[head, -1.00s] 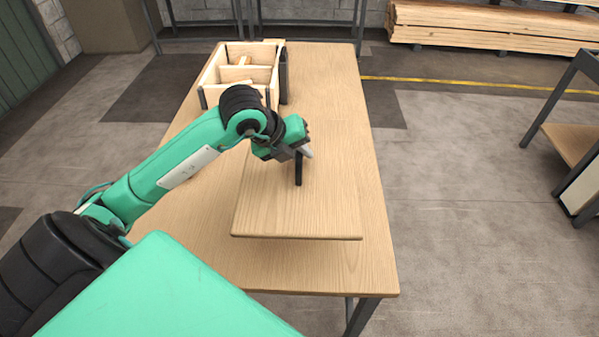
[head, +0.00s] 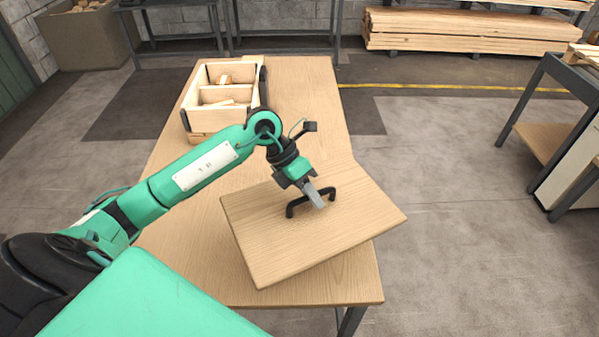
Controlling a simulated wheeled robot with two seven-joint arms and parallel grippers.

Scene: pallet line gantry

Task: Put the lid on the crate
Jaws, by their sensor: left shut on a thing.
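The lid (head: 270,240) is a flat wooden board with a black bar handle on top. My left gripper (head: 316,200) is shut on the lid's handle (head: 292,209). The lid sits turned at an angle over the near part of the table, its right corner past the table's right edge. It looks raised, but the height of the gap is hard to tell. The crate (head: 213,121) is an open wooden box with compartments at the far left of the table, with small wooden pieces inside. It stands apart from the lid. My right gripper is not in view.
The wooden table (head: 300,95) is clear behind the lid and right of the crate. A dark-framed bench (head: 560,130) stands at the right, apart from the table. Stacked planks (head: 465,32) lie at the back right, and dark metal frames stand behind the table.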

